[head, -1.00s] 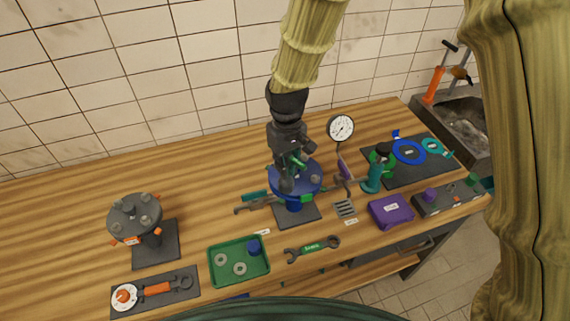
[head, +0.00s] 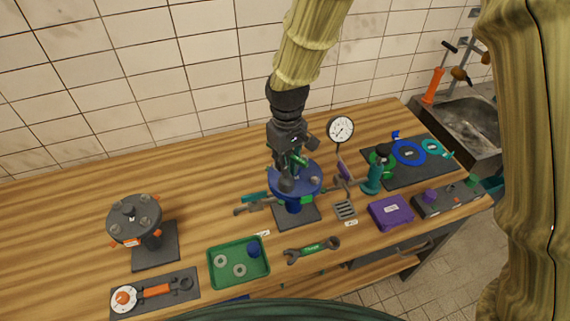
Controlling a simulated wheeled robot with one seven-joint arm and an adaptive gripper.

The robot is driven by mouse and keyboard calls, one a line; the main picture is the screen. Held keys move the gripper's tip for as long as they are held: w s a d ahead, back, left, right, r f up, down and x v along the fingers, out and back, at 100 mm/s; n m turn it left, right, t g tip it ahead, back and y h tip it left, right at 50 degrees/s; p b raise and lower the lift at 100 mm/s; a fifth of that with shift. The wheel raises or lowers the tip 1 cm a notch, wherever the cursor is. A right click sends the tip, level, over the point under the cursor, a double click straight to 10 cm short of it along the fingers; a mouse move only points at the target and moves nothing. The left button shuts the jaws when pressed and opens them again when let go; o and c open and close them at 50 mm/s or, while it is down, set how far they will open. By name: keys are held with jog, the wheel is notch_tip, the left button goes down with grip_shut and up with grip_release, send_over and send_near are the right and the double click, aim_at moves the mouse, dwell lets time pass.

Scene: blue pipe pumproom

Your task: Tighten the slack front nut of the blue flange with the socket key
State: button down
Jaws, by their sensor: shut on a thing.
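The blue flange (head: 309,180) stands on a dark base plate on the wooden bench, in the middle of the head view. Grey bolt heads or nuts show on its top. My gripper (head: 288,168) is over the left front part of the flange, pointing down. It is shut on the socket key (head: 298,158), of which a green part shows between the dark fingers. The lower end of the key is at the flange's top near its front left edge. The front nut is hidden there, so I cannot tell whether the socket sits on it.
A grey flange (head: 135,218) stands at left. In front are a green tray (head: 239,280) with washers and a wrench (head: 313,250). A dial gauge (head: 340,130) stands behind right. A purple box (head: 390,212) and a dark mat (head: 405,177) lie right, before a sink (head: 468,125).

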aim_at(287, 155)
jog(key=shift+d+r, duration=0.2)
jog(key=shift+r, duration=0.5)
jog(key=shift+a+r, duration=0.15)
jog(key=shift+r, duration=0.75)
